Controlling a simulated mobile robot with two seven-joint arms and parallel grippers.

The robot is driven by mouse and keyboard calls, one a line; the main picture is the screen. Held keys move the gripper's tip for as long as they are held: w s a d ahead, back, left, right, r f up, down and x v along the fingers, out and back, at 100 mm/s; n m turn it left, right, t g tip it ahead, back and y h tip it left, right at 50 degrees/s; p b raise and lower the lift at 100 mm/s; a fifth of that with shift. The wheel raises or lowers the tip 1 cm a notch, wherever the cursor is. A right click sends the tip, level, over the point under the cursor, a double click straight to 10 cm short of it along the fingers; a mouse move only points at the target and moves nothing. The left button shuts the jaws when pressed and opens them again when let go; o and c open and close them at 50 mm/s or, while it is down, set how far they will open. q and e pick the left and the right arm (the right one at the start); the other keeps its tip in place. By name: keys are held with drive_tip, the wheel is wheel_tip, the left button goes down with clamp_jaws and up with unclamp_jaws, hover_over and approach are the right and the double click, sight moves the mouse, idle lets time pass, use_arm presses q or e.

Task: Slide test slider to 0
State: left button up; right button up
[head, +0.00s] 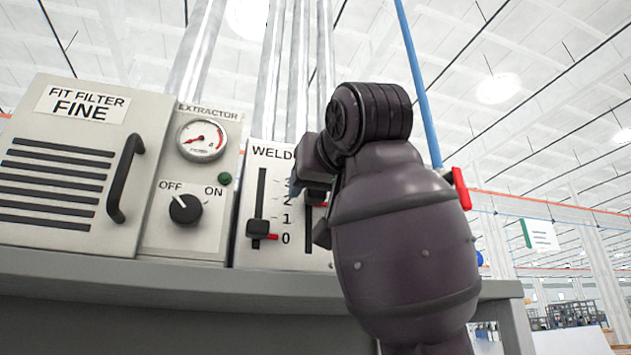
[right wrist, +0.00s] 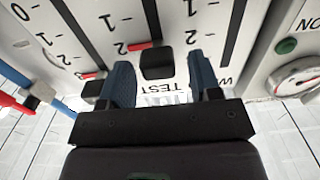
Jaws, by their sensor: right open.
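The test slider has a black knob (right wrist: 157,64) and a red pointer beside the 2 mark in the right wrist view, where the upside-down TEST label (right wrist: 162,88) also shows. My right gripper (right wrist: 160,70) is open, with one blue finger on each side of this knob. I cannot tell whether either finger touches it. In the head view my right gripper (head: 308,193) covers most of this slider; a red pointer tip and the lower slot (head: 308,240) show. My left gripper is not in view.
The weld slider (head: 262,229) stands to the left, its red pointer near 0. Another slider knob (right wrist: 94,88) is close beside my right gripper's finger. The extractor panel with its dial (head: 185,208) and the fit filter box (head: 75,180) stand further left.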

drive_tip(key=shift+w+a, duration=0.15)
drive_tip(key=shift+w, duration=0.5)
drive_tip(key=shift+c, duration=0.4)
clamp_jaws()
